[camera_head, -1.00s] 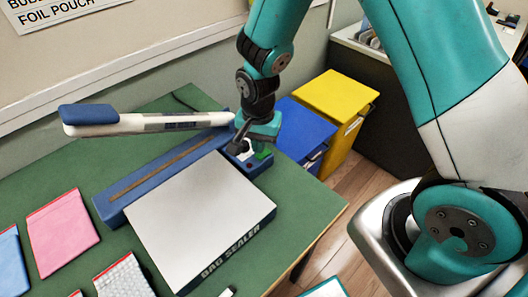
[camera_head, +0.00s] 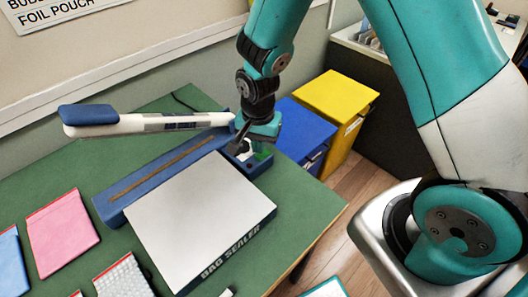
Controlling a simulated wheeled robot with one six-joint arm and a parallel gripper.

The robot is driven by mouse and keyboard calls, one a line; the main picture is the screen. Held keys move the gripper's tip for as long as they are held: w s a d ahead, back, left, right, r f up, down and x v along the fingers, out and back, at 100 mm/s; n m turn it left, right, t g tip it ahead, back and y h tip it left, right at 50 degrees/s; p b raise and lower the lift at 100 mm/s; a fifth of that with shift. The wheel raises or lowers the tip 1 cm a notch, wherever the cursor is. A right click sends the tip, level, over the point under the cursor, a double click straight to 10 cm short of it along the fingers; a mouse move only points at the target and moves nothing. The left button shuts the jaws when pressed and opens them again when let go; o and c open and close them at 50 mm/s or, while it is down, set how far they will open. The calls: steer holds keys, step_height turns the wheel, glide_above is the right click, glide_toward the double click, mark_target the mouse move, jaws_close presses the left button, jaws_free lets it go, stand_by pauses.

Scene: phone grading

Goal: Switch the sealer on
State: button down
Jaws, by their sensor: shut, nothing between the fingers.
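The bag sealer (camera_head: 200,215) sits on the green table, with a white top, a blue base and "BAG SEALER" on its front side. Its long sealing bar (camera_head: 165,170) lies along the back, and its white arm with a blue handle (camera_head: 88,114) is raised. My gripper (camera_head: 242,148) is shut and empty, pointing down at the sealer's back right corner, over the small blue control block (camera_head: 262,162). Something green shows beside the fingertips on that block. The fingers hide part of the block, and I cannot tell whether they touch it.
A pink pouch (camera_head: 62,233), a blue pouch (camera_head: 12,262) and a bubble pouch (camera_head: 123,277) lie on the green table (camera_head: 98,165) at left. A blue bin (camera_head: 303,132) and a yellow bin (camera_head: 336,97) stand beyond its right edge. The wall is close behind.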

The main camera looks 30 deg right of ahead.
steer(key=shift+f+b, duration=0.9)
steer(key=shift+f, duration=0.4)
stand_by(0.9)
steer(key=shift+r, duration=0.1)
step_height(320, 180, up, 7)
steer(key=p, duration=0.6)
stand_by(0.5)
steer(key=s+a+r+n+y, duration=0.2)
steer(key=s+r+n, duration=0.5)
steer(key=s+r, duration=0.2)
steer(key=s+a+r+n+y+b, duration=0.1)
steer(key=s+a+r+n+y, duration=0.1)
steer(key=s+r+n, duration=0.6)
step_height(320, 180, up, 5)
steer(key=shift+s+a+f+n, duration=0.1)
steer(key=shift+s+a+n, duration=0.15)
steer(key=shift+s, duration=0.55)
